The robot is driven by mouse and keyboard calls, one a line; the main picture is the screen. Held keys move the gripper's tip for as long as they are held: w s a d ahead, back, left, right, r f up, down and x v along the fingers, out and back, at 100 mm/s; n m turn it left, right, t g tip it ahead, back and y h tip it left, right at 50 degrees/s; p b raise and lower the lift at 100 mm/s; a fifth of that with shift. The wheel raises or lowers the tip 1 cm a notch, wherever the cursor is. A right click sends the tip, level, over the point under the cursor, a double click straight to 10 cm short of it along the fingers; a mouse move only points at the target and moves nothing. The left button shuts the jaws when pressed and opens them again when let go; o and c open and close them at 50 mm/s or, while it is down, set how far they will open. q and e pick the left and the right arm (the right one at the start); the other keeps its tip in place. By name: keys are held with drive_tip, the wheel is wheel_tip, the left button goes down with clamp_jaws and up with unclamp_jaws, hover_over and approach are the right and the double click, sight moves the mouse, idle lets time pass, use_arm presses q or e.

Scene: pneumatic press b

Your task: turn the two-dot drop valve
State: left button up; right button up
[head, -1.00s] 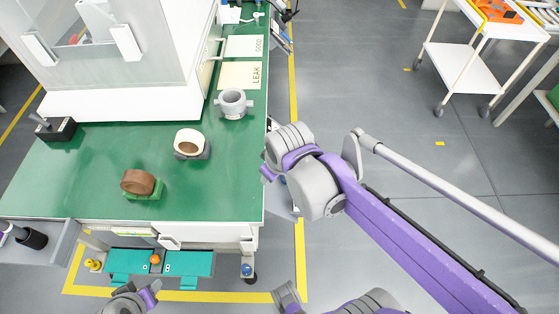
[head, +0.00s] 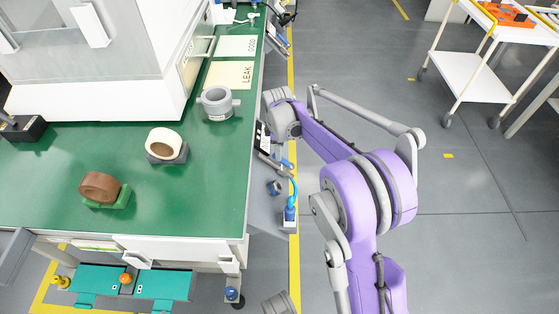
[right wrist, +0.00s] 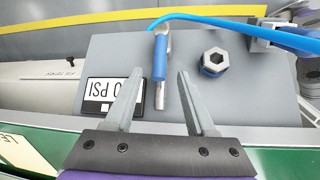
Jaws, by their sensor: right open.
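In the right wrist view, a blue-handled valve lever (right wrist: 159,58) with a bare metal end lies on a grey panel (right wrist: 240,95). A blue hose curves above it. No dots can be made out, so I cannot tell whether this is the two-dot valve. My right gripper (right wrist: 160,74) is open, with one finger on each side of the lever in the picture. I cannot tell whether they touch it. In the head view, the grey panel (head: 268,211) hangs beside the bench's right edge. My left gripper is not in view.
A 0 PSI display (right wrist: 103,96) and a hex fitting (right wrist: 213,60) flank the lever. The green bench (head: 130,215) holds a grey ring part (head: 216,103), a cream ring (head: 164,141) and a brown ring (head: 98,186). A white cart (head: 482,75) stands at right.

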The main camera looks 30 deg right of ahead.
sight(283, 161)
drive_tip(key=f, duration=0.2)
drive_tip(key=f+b, duration=0.1)
drive_tip(key=f, duration=0.4)
drive_tip(key=shift+w+d+f, duration=0.1)
drive_tip(key=shift+w+d, duration=0.25)
clamp_jaws()
idle(1.0)
